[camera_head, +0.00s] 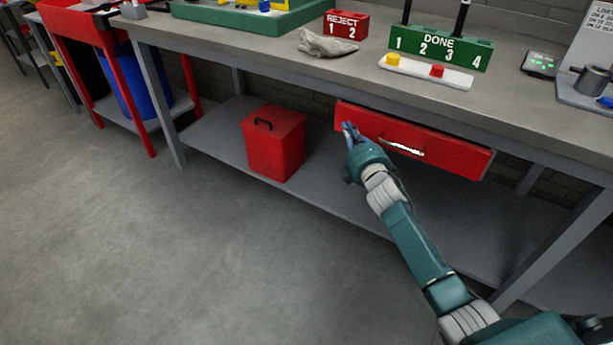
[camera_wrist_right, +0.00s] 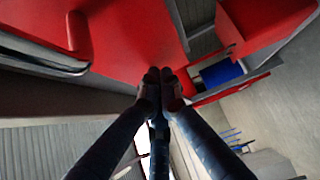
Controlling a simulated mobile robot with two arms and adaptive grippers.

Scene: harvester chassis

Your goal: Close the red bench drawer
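The red bench drawer (camera_head: 450,157) hangs under the grey bench top, with a metal bar handle (camera_head: 401,148) on its front. I cannot tell exactly how far its front stands out from the bench. My right gripper (camera_head: 348,128) is at the left end of the drawer front, left of the handle. In the right wrist view the fingertips of the right gripper (camera_wrist_right: 162,78) are together with nothing between them. They point at the red drawer front (camera_wrist_right: 125,40), touching or very close to it. The handle (camera_wrist_right: 45,55) shows at the left there. My left gripper is not in view.
A red lidded box (camera_head: 274,145) stands on the lower shelf (camera_head: 222,118), left of the drawer. The bench top (camera_head: 540,105) carries a green DONE rack (camera_head: 440,48), a red REJECT block (camera_head: 345,27) and a white tray (camera_head: 425,74). The floor in front is clear.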

